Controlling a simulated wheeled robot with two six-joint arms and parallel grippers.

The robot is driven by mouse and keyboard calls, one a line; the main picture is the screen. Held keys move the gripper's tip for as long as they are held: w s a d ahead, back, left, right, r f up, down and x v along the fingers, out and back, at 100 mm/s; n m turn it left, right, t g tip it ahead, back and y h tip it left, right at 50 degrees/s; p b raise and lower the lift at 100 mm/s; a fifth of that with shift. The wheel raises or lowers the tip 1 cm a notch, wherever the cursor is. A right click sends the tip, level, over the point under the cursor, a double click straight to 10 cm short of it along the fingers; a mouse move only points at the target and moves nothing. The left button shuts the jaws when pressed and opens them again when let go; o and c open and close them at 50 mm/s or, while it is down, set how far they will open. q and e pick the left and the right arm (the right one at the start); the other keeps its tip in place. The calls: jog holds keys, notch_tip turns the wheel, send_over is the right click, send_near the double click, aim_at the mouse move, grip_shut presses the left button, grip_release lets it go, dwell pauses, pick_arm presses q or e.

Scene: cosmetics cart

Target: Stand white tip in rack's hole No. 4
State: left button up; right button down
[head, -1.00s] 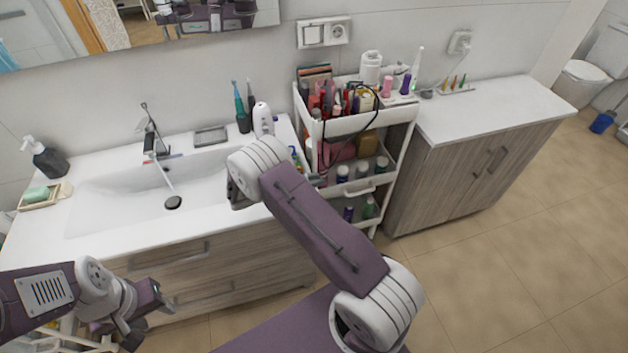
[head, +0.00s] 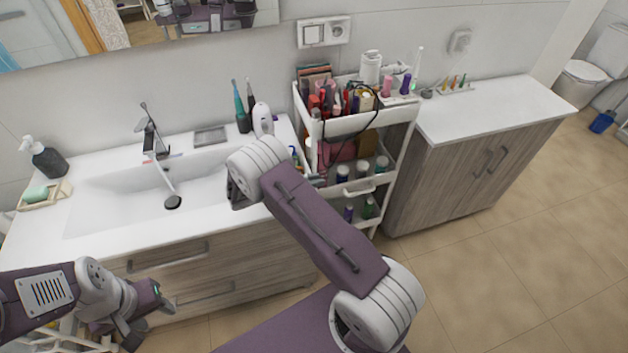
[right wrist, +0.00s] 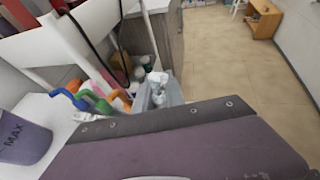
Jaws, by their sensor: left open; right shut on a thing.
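My right gripper (right wrist: 158,98) shows at the middle of the right wrist view, shut on a small white piece (right wrist: 157,78), which I take as the white tip. Its lower part is hidden between the fingers. In the head view my right arm hides most of this gripper, beside the cart's left side. A small pale rack (head: 458,90) with several coloured tips standing in it is on the right cabinet top, well apart from the gripper. Its hole numbers are too small to read. My left gripper (head: 148,318) is open and empty, low in front of the sink cabinet.
The white cart (head: 352,125), crowded with cosmetics and a hanging black cable, stands between sink and right cabinet (head: 510,105). Blue, green and orange bent pieces (right wrist: 92,95) and a MAX-marked cup (right wrist: 22,140) are near the right arm. The right cabinet top is mostly clear.

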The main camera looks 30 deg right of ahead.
jog(key=shift+f+b, duration=0.55)
jog(key=shift+f, duration=0.2)
jog(key=shift+r+p, duration=0.4)
jog(key=shift+r, duration=0.15)
jog(key=shift+f+b, duration=0.7)
jog(key=shift+f, duration=0.05)
dwell(1.3)
jog(key=c, duration=1.3)
grip_release()
jog(key=b+v, duration=0.1)
jog(key=v, duration=0.7)
jog(key=shift+a+b, duration=0.2)
jog(key=shift+b, duration=0.15)
jog(key=shift+a+r, duration=0.25)
jog(key=shift+a, duration=0.1)
